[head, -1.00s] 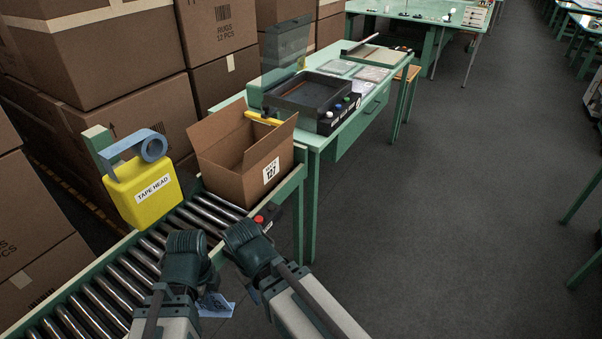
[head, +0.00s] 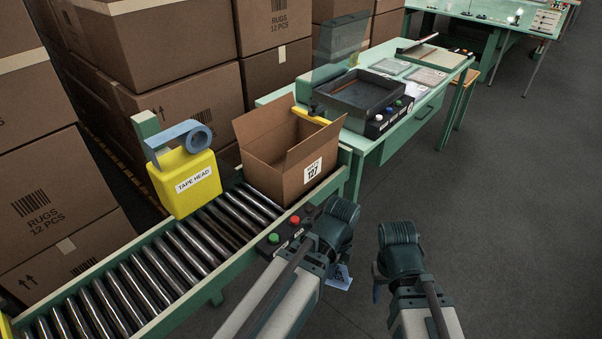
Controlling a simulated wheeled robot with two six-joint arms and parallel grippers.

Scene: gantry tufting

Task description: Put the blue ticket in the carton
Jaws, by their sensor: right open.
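The blue ticket (head: 340,277) shows as a small pale blue piece with dark print just below my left gripper (head: 338,222), partly hidden by it. It hangs from the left gripper, whose fingertips are hidden behind the hand. My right gripper (head: 400,245) is open and apart from the ticket, further right over the grey floor. The open carton (head: 305,178), labelled 127, stands upright on the roller conveyor, flaps up, beyond and to the left of my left gripper. Its inside bottom is mostly hidden.
A yellow tape head (head: 185,182) with blue tape stands on the conveyor (head: 150,270), left of the carton. A box with red and green buttons (head: 285,232) sits on the conveyor's near edge. A green table (head: 440,105) with a dark tray stands behind. Floor at right is clear.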

